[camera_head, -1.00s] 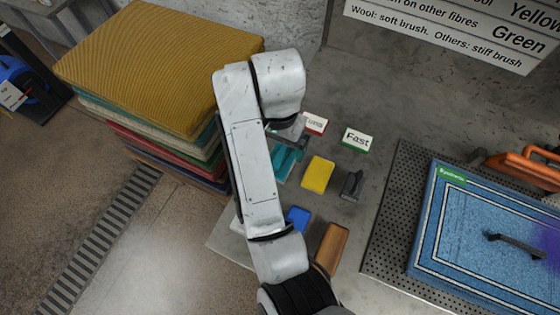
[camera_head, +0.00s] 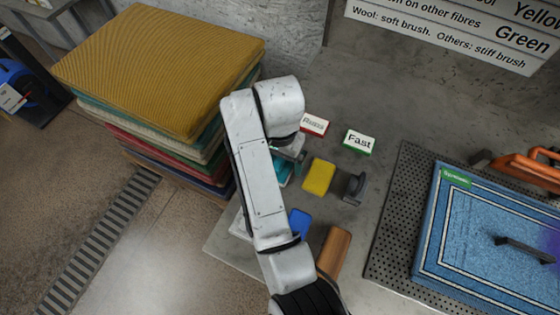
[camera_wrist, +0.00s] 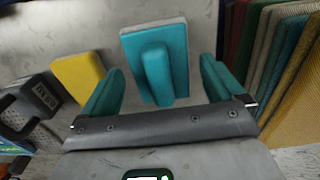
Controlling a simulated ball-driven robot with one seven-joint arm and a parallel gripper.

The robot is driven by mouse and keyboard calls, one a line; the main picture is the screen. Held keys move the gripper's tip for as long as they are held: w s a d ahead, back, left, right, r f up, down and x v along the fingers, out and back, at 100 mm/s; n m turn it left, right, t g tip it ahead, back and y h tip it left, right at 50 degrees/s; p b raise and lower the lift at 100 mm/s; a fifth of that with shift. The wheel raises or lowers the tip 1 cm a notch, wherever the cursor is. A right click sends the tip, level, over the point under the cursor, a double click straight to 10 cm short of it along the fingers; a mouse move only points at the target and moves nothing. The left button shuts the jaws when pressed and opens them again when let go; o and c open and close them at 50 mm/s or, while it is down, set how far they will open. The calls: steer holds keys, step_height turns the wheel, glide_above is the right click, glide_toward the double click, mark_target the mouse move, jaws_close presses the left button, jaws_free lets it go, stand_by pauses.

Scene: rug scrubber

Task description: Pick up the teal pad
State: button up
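The teal pad (camera_wrist: 178,42) lies on the grey bench in the wrist view, with a raised teal grip along its middle and a pale edge at its far end. My gripper (camera_wrist: 160,66) is open and empty, one teal-tipped finger on each side of the pad's grip. The fingers look apart from the pad; their height above it is hard to tell. In the head view my arm and gripper (camera_head: 288,154) partly cover the pad (camera_head: 284,172).
A yellow pad (camera_head: 319,176), a dark-handled tool (camera_head: 354,187), a blue block (camera_head: 299,221) and a brown block (camera_head: 334,250) lie nearby. Cards reading "Rugs" (camera_head: 314,124) and "Fast" (camera_head: 358,141) stand behind. A rug stack (camera_head: 160,65) rises left; a blue rug (camera_head: 480,240) lies right.

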steer(key=c, duration=0.9)
steer(key=shift+r, duration=0.15)
steer(key=shift+r, duration=0.55)
step_height(320, 180, up, 2)
steer(key=shift+r, duration=0.15)
steer(key=shift+s+d+r+p, duration=1.25)
steer(key=shift+s+d+r, duration=0.3)
steer(key=shift+d, duration=0.2)
steer(key=shift+s+d+r+p, duration=1.25)
steer(key=shift+s+d+r, duration=0.3)
steer(key=shift+d, duration=0.2)
steer(key=shift+s+d+r+p, duration=1.25)
steer(key=shift+s+d+r, duration=0.3)
steer(key=shift+d, duration=0.2)
